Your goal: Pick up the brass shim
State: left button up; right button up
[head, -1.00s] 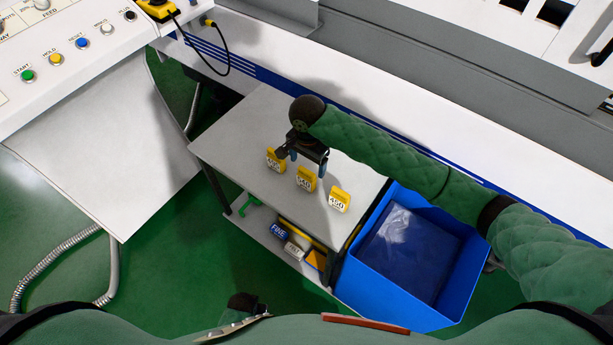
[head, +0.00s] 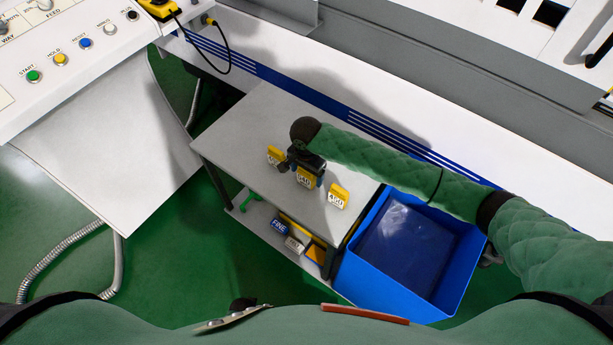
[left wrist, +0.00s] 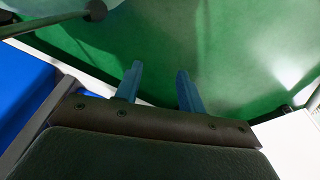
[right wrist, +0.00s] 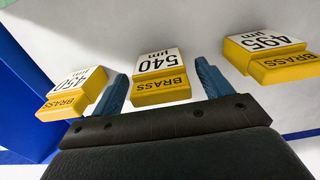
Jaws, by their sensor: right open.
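Three yellow blocks with white labels stand in a row on the grey table. In the right wrist view they are marked BRASS: the 450 µm block (right wrist: 72,95), the 540 µm block (right wrist: 161,75) and the 495 µm block (right wrist: 266,58). The head view also shows the 540 block (head: 304,178) in the middle. My right gripper (right wrist: 163,86) is open, with one blue finger on each side of the 540 block and visible gaps. My left gripper (left wrist: 158,76) is open and empty, away from the blocks with green floor behind it.
The grey table (head: 250,135) has free room left of the blocks. A blue bin (head: 405,255) stands at its right. A lower shelf holds boxes, one marked FINE (head: 280,226). A control panel (head: 75,50) is at the upper left, and a white machine runs behind the table.

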jog(key=shift+c, duration=0.5)
jog(key=c, duration=1.1)
jog(key=shift+r, duration=0.1)
